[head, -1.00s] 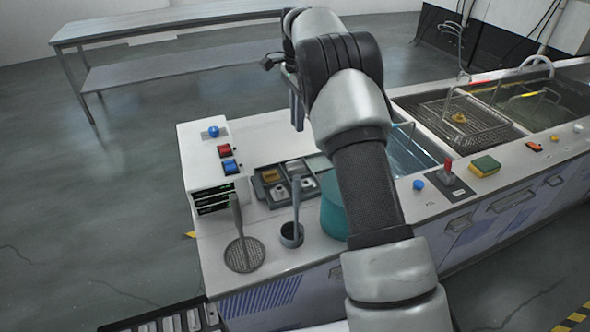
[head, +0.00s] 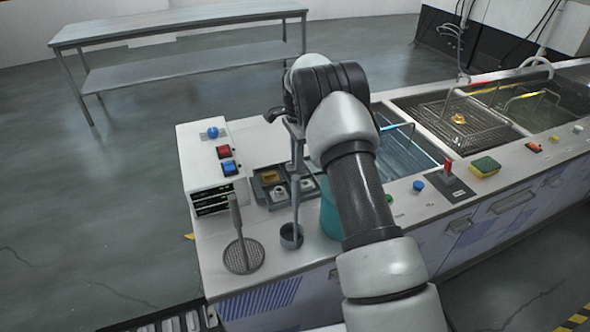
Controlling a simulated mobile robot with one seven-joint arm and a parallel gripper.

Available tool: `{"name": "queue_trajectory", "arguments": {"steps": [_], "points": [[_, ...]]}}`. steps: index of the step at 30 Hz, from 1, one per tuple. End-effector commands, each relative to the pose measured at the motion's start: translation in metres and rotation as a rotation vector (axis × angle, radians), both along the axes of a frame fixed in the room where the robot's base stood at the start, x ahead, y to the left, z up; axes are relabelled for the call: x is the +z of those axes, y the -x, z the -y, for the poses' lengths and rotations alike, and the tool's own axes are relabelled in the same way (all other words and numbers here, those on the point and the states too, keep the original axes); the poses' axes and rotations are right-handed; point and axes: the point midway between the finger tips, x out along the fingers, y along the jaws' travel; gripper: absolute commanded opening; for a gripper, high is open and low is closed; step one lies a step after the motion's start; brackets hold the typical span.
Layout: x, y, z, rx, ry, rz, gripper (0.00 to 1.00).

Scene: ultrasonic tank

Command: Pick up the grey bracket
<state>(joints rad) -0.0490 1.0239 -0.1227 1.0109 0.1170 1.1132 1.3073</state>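A dark grey divided tray (head: 259,196) lies on the bench top and holds small parts. A grey metal part (head: 279,193), which looks like the grey bracket, sits in a front compartment at the left. A brassy part (head: 270,176) lies behind it, and a pale part (head: 307,185) lies to its right. My gripper (head: 297,168) hangs pointing down over the right part of the tray. It is seen edge-on and partly covers the tray. Its finger gap is not visible, and I see nothing held in it.
A strainer (head: 242,255) and a ladle (head: 291,236) stand with upright handles in front of the tray. A teal container (head: 330,215) is beside my arm. A control box (head: 205,165) stands left. Tanks with a wire basket (head: 452,122) are at the right.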

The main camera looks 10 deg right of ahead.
Motion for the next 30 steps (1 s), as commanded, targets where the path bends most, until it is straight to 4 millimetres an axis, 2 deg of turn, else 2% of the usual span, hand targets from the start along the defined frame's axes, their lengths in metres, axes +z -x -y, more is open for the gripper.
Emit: {"name": "queue_trajectory", "arguments": {"steps": [3, 7, 12, 15, 25, 30], "points": [[-0.019, 0.000, 0.000, 0.000, 0.000, -0.002, 0.15], [-0.026, -0.001, 0.000, 0.000, 0.000, 0.000, 0.15], [-0.026, -0.001, 0.000, 0.000, 0.000, 0.000, 0.13], [-0.026, -0.001, 0.000, 0.000, 0.000, 0.000, 0.00], [-0.024, -0.001, 0.000, 0.000, 0.000, 0.001, 0.00], [-0.004, -0.002, 0.000, 0.000, 0.000, 0.005, 0.00]]}}
